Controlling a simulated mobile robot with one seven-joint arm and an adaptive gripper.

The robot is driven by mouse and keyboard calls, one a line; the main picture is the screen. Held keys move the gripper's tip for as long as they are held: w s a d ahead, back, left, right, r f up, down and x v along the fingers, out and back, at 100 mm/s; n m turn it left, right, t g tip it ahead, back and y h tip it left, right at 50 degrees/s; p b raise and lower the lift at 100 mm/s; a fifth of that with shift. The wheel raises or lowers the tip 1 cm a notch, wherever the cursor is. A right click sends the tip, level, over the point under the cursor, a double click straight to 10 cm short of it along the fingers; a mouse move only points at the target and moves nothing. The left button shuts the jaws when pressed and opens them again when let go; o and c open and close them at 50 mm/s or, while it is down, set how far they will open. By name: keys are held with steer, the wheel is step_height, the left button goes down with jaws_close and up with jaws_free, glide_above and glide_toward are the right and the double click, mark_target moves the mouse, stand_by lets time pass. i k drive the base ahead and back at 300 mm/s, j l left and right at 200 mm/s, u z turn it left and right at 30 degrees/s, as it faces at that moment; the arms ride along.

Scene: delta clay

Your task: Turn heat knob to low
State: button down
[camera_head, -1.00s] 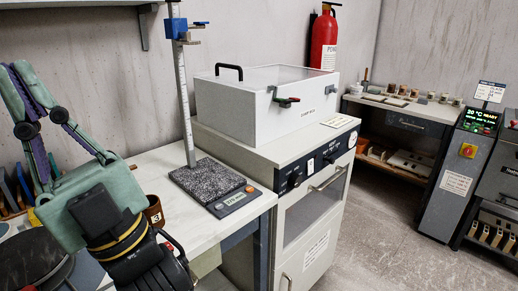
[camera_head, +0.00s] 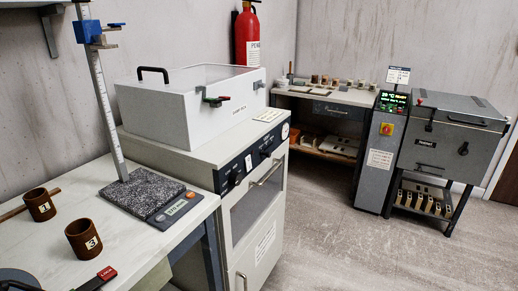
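Two dark knobs sit on the black front panel of a pale cabinet, one at the left (camera_head: 235,178) and one further right (camera_head: 266,153). The panel's lettering is too small to read, so I cannot tell which is the heat knob or where either knob points. My gripper is not in the head view now.
A white lidded box (camera_head: 195,105) stands on the cabinet. The bench (camera_head: 150,225) at left bears brown cups (camera_head: 83,239) and a scale (camera_head: 170,213). A control column (camera_head: 382,150) and furnace (camera_head: 450,140) stand at right. The floor (camera_head: 340,240) before the cabinet is clear.

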mark_target(235, 179)
steer(key=i+l, duration=0.1)
steer(key=l, duration=0.25)
steer(key=i+l+z, duration=0.1)
steer(key=l, duration=0.3)
steer(key=i+l, duration=0.1)
steer(key=l, duration=0.25)
steer(key=i+l+z, duration=0.1)
steer(key=l, duration=0.25)
